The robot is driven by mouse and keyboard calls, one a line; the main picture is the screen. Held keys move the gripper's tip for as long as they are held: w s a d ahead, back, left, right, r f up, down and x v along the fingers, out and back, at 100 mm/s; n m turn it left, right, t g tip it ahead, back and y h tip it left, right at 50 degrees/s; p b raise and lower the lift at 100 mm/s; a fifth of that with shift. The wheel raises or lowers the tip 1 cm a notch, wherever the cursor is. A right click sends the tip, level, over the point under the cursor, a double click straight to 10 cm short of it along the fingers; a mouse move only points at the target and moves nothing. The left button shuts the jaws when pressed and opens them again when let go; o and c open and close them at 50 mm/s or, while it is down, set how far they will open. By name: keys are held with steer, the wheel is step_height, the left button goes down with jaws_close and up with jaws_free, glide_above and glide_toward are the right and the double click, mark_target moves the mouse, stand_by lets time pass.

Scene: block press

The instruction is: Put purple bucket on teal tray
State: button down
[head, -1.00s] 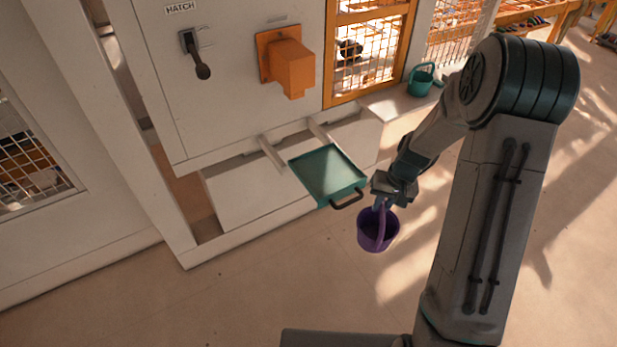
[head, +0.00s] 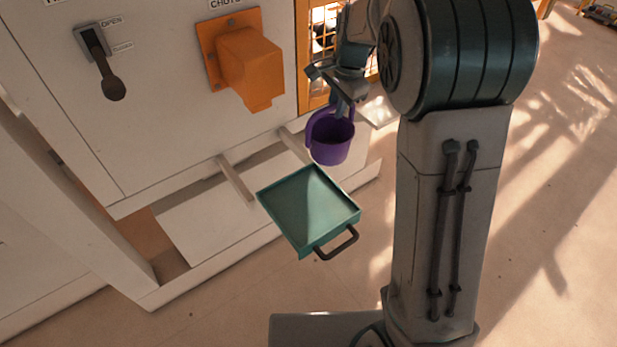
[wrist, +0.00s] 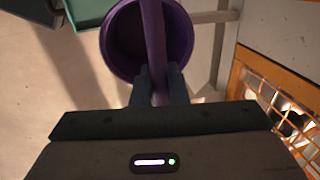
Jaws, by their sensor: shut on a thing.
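The purple bucket (head: 331,145) hangs by its handle from my gripper (head: 345,106), which is shut on that handle. In the head view the bucket is in the air above and behind the far right corner of the teal tray. The wrist view shows the bucket (wrist: 122,45) with its handle between my gripper's fingers (wrist: 158,88); its inside looks dark and empty. The teal tray (head: 305,208) is pulled out from the white machine, with its black handle (head: 337,243) toward the front. The tray is empty. A teal edge of it (wrist: 88,12) shows in the wrist view.
An orange chute (head: 245,62) sticks out of the white panel above the tray, left of my gripper. A dark lever (head: 106,72) is farther left. An orange mesh door stands behind my gripper. The floor in front of the tray is clear.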

steer(key=s+a+f, duration=0.6)
steer(key=s+f, duration=0.2)
steer(key=f, duration=0.2)
steer(key=shift+s, duration=0.3)
steer(key=shift+f, duration=0.2)
steer(key=c, duration=1.4)
jaws_free()
steer(key=shift+c, duration=0.2)
